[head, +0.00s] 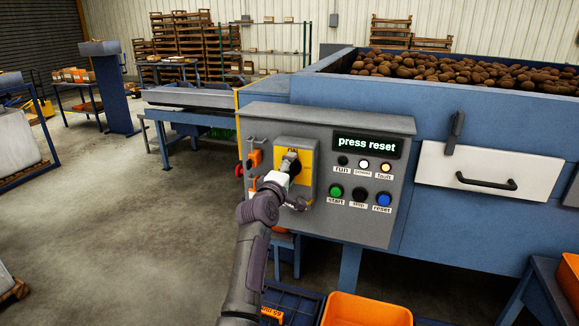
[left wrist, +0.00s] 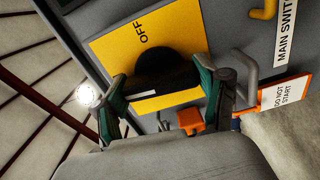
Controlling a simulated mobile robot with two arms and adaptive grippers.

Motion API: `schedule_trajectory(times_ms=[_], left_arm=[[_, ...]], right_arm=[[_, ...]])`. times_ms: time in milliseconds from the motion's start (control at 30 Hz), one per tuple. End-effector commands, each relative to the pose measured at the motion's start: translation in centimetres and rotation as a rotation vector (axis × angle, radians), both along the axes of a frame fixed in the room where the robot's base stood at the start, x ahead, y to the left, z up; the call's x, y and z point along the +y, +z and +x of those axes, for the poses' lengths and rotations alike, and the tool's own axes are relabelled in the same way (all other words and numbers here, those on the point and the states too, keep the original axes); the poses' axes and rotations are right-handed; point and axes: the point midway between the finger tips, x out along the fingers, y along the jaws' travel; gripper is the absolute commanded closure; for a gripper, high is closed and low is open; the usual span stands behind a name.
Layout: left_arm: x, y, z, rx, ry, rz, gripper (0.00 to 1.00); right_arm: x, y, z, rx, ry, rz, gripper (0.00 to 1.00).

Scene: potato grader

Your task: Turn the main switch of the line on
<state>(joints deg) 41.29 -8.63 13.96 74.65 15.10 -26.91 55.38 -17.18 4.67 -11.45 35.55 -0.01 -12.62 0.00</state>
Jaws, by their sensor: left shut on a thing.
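The main switch is a black rotary knob (left wrist: 168,66) on a yellow plate (head: 307,172) at the left of the grey control panel (head: 330,114). The left wrist view shows "OFF" on the plate and part of a "MAIN SWITCH" label (left wrist: 286,32). My left gripper (head: 288,164) is at the knob, with its fingers (left wrist: 165,88) shut on either side of it. The gripper hides much of the knob in the head view. I cannot tell for certain which mark the knob points to. My right gripper is not in view.
The panel's display (head: 366,145) reads "press reset". The white lamp (head: 364,162) and amber fault lamp (head: 386,167) look lit. Green start (head: 336,190), black stop and blue reset (head: 383,199) buttons sit below. An orange padlock (left wrist: 190,121) and a "DO NOT START" tag (left wrist: 284,93) hang beside the switch.

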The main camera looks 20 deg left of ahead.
Motion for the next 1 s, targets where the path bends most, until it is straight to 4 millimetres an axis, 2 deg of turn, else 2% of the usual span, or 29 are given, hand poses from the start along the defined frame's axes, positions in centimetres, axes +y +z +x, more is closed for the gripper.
schedule_trajectory(times_ms=[300,767,800,933,1000], left_arm=[[0.09,-0.05,-0.01,0.004,0.001,-0.099,0.62],[0.06,-0.1,-0.01,0.004,0.001,-0.115,0.62],[0.06,-0.1,-0.01,0.004,0.0,-0.115,0.26],[0.05,-0.1,-0.01,0.005,0.0,-0.113,0.04],[0.04,-0.08,0.0,0.004,0.0,-0.112,0.02]], right_arm=[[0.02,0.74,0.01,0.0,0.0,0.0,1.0],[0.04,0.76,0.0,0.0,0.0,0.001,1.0],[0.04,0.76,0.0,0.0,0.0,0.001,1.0],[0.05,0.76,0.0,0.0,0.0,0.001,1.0],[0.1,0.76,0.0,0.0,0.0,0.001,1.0]])
